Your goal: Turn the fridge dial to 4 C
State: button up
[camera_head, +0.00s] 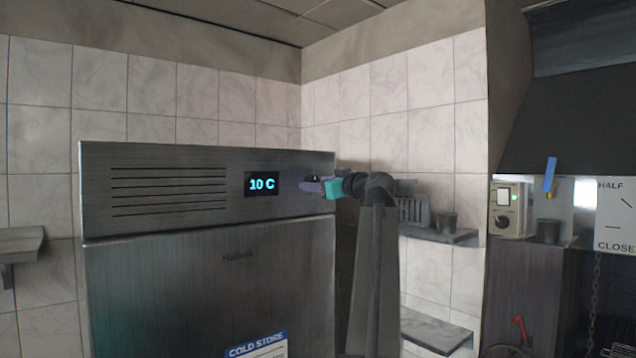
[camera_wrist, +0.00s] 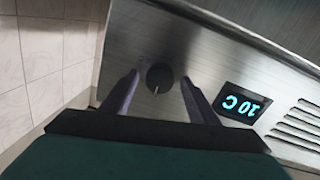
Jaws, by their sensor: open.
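The fridge (camera_head: 205,290) is a brushed-metal cabinet with a top panel. Its display (camera_head: 262,184) reads 10 C in the head view, and the display also shows upside down in the wrist view (camera_wrist: 243,107). The dial (camera_wrist: 160,77) is a small dark round knob with a pale pointer mark. My gripper (camera_head: 308,187) is at the right end of the panel in the head view, hiding the dial there. In the wrist view my gripper (camera_wrist: 158,84) is open, with one purple finger on each side of the dial and visible gaps between.
Vent slots (camera_head: 168,191) lie left of the display. A cream box with a knob (camera_head: 508,209) stands farther right near a dark hood (camera_head: 575,125). A tiled wall runs behind.

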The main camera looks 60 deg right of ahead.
jog(key=c, duration=1)
jog(key=shift+c, duration=0.2)
jog(key=shift+m+b, duration=0.3)
jog(key=shift+b, duration=0.05)
jog(key=m+b, duration=0.1)
jog(key=m, duration=0.5)
jog(key=m+y, duration=0.1)
jog(key=m, duration=0.5)
jog(key=m+b, duration=0.1)
jog(key=m, duration=0.6)
jog(key=shift+d+r+b, duration=0.1)
jog(key=shift+r+b, duration=0.2)
jog(key=shift+m+y+p, duration=0.4)
jog(key=shift+m+p, duration=0.1)
jog(key=shift+m, duration=1)
jog(key=shift+f, duration=0.1)
